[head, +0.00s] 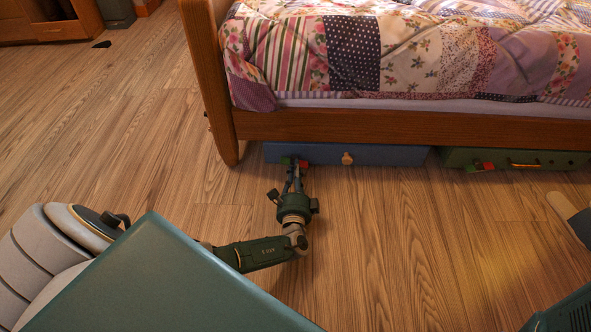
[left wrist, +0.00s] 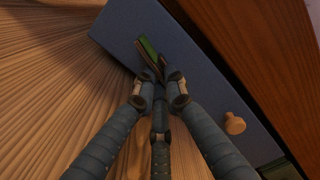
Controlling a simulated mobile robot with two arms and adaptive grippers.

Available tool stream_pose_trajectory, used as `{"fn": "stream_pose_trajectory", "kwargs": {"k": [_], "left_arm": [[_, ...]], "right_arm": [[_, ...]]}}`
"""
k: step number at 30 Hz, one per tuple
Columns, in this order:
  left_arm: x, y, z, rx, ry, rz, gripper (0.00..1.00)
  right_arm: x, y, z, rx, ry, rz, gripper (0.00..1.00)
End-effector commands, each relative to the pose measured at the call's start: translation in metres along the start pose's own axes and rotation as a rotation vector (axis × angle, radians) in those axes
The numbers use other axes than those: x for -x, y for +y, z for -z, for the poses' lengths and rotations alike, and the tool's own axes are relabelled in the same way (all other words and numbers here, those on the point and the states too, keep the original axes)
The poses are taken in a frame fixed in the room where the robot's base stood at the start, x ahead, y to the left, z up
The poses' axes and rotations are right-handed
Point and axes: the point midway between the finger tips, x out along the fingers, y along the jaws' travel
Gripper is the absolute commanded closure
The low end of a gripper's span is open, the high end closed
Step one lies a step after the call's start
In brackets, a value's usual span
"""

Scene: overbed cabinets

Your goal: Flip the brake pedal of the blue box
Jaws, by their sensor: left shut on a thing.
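The blue box (head: 390,155) lies under the bed, its long front face towards me. A round wooden knob (head: 347,158) sits on that face. The brake pedal (head: 303,163) is at the left part of the front, with a red part and a green part showing. My left gripper (head: 294,171) reaches it from the front and is shut on the pedal. In the left wrist view the fingers (left wrist: 160,80) meet around the pedal (left wrist: 147,46), whose green edge sticks out; the rest is hidden between the fingertips. The knob (left wrist: 234,123) is to the right. My right gripper is not seen.
A green box (head: 545,160) with its own red and green pedal (head: 484,167) and a handle lies right of the blue box. The bed frame (head: 420,128) hangs just above both, and a bed leg (head: 226,145) stands to the left. The wooden floor (head: 400,240) in front is clear.

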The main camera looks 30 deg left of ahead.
Motion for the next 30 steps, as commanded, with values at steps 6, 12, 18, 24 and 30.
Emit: {"fn": "stream_pose_trajectory", "kwargs": {"k": [6, 12, 18, 24, 30], "left_arm": [[0.002, -0.002, 0.008, 0.0, 0.017, 0.001, 1.0], [0.002, -0.002, 0.008, 0.001, 0.017, 0.002, 0.71], [0.001, -0.001, 0.005, 0.0, 0.01, 0.0, 0.71], [0.013, 0.001, 0.004, 0.001, 0.01, -0.002, 0.71], [0.052, 0.001, 0.004, 0.002, 0.012, -0.002, 0.71]], "right_arm": [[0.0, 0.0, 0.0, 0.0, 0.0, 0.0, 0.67], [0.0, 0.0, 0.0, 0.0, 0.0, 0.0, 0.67], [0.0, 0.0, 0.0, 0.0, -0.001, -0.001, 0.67], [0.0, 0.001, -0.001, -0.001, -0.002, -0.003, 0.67], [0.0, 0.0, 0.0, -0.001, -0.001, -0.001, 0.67]]}}
